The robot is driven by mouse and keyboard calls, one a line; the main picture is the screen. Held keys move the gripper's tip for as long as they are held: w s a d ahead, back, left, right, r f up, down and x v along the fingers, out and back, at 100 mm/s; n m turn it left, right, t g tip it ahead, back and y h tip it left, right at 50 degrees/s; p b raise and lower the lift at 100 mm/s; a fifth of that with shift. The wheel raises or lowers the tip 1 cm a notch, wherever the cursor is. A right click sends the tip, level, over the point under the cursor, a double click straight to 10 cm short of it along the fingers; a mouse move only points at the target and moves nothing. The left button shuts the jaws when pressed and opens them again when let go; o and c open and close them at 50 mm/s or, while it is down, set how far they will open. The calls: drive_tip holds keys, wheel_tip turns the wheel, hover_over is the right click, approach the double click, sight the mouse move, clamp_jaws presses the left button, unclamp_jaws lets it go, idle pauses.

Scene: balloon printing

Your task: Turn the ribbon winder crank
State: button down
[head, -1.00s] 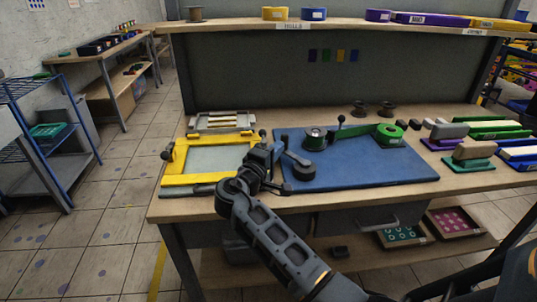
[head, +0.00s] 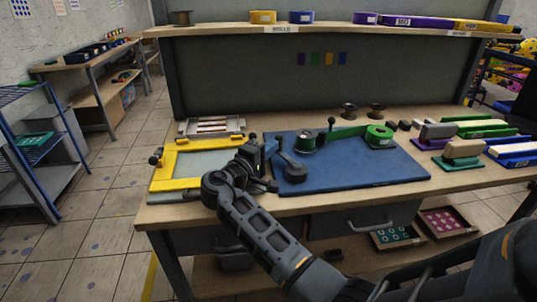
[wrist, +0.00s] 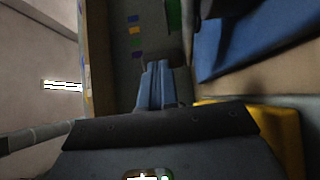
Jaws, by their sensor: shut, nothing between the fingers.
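The ribbon winder (head: 306,144) is a dark spool with a green band, standing on a blue board on the workbench in the head view. Its crank has a dark upright knob (head: 331,121) at the spool's right. Green ribbon (head: 345,132) runs from the spool to a green roll (head: 379,136). My gripper (head: 256,153) is left of the winder, over the board's left edge, apart from the crank. In the wrist view its fingers (wrist: 154,85) are together and empty. The crank cannot be made out in the wrist view.
A yellow frame (head: 177,184) lies left of the blue board (head: 345,176). A dark lever-like part (head: 290,168) shows beside my gripper. Two dark spools (head: 348,110) stand behind; handled blocks (head: 462,149) stand right. A shelf (head: 230,31) spans above.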

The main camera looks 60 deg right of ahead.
sight(282, 142)
drive_tip(key=shift+d+f+b, duration=0.15)
drive_tip(key=shift+d+b, duration=0.35)
drive_tip(key=shift+d, duration=0.45)
drive_tip(key=shift+s+d+g+b, duration=0.2)
drive_tip(key=shift+d+b, duration=0.25)
drive_tip(key=shift+d, duration=0.3)
drive_tip(key=shift+s+d+g+b, duration=0.1)
drive_tip(key=shift+s+d+b, duration=0.3)
drive_tip(key=shift+d, duration=0.35)
drive_tip(key=shift+d+m+g+b, duration=0.3)
drive_tip(key=shift+m+g, duration=0.3)
drive_tip(key=shift+g, duration=0.2)
drive_tip(key=shift+s+d+b, duration=0.45)
drive_tip(key=shift+s+b, duration=0.05)
drive_tip(key=shift+s, duration=0.1)
drive_tip(key=m+g, duration=0.1)
drive_tip(key=g, duration=0.1)
drive_tip(key=shift+s+d+m+g+y+b, duration=0.3)
drive_tip(key=shift+d+m+g+y+b, duration=0.1)
drive_tip(key=shift+s+d+m+g+y, duration=0.25)
drive_tip(key=shift+s+m+g+y, duration=0.15)
drive_tip(key=shift+m+g, duration=0.45)
drive_tip(key=shift+s+d, duration=0.2)
drive_tip(key=shift+s, duration=0.3)
drive_tip(key=shift+s, duration=0.1)
drive_tip(key=shift+r, duration=0.25)
